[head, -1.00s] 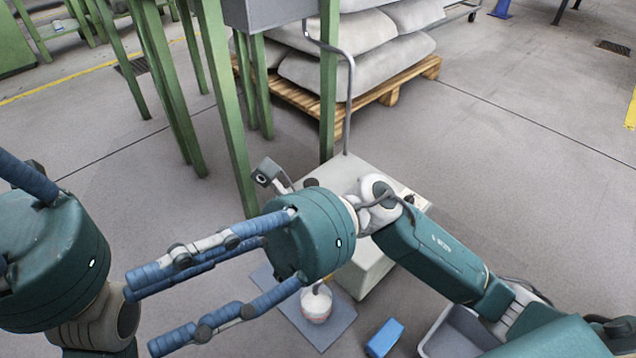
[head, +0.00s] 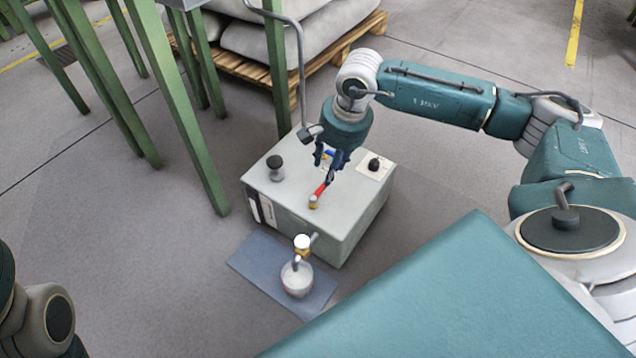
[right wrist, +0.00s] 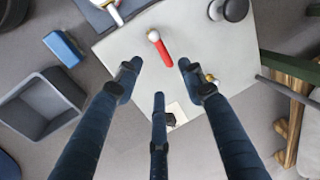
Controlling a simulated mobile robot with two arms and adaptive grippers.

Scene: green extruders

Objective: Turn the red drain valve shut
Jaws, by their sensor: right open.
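The red drain valve handle (head: 320,190) is a short red lever on top of a pale grey box (head: 284,198), near its front edge. In the right wrist view the red handle (right wrist: 160,49) ends in a pale round knob and lies just beyond my fingertips. My right gripper (head: 331,166) hangs over the box, pointing down, and partly covers the handle's far end. In the right wrist view my right gripper (right wrist: 158,80) has its three fingers spread with nothing between them. Whether a finger touches the handle I cannot tell. My left gripper's fingers are out of view.
A glass bowl (head: 297,281) stands on a blue-grey mat (head: 256,263) before the box, below a tap (head: 302,243). Black knobs (head: 275,164) rise from the box top. A green table leg (head: 187,125) stands left. The right wrist view shows a blue block (right wrist: 64,46) and grey bin (right wrist: 36,108).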

